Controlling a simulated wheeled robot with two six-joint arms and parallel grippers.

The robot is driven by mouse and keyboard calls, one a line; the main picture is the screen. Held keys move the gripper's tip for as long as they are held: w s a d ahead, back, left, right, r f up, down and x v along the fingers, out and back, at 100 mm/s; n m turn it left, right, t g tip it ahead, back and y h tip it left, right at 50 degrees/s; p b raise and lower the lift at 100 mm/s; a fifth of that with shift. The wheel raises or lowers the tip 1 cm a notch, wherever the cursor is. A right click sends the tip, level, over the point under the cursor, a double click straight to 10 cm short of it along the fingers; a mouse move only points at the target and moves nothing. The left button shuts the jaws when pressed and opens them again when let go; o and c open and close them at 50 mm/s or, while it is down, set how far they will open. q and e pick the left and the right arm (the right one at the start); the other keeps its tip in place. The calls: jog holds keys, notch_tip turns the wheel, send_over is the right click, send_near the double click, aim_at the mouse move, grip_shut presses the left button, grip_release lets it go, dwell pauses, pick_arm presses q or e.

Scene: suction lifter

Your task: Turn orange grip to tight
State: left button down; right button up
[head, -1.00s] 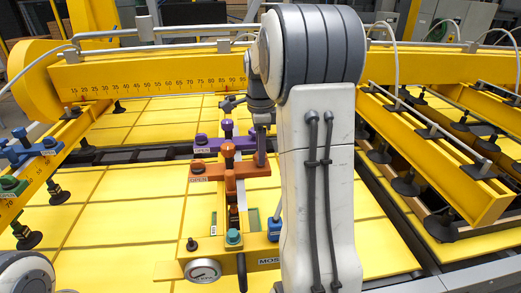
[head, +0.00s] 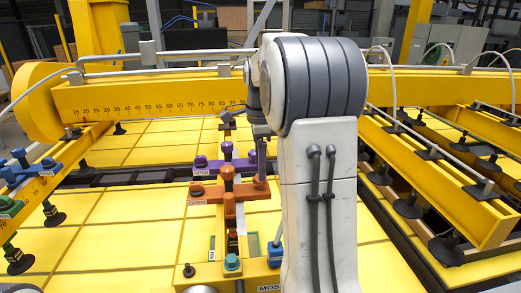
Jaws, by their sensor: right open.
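The orange grip (head: 228,190) is a crossbar with an upright orange knob, mounted on the yellow lifter frame left of my right arm. My right arm hides what lies right of the grip. My left gripper is out of view.
Blue (head: 22,170) and green grips stand on the yellow beam at the left. A ruled yellow crossbeam (head: 150,95) spans the back. A teal knob (head: 232,262) and a blue block (head: 275,254) sit in front of the orange grip. Suction cups hang from the right beams.

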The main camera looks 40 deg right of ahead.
notch_tip(320, 180, up, 8)
jog(key=b, duration=0.1)
jog(key=shift+f, duration=0.15)
dwell(0.5)
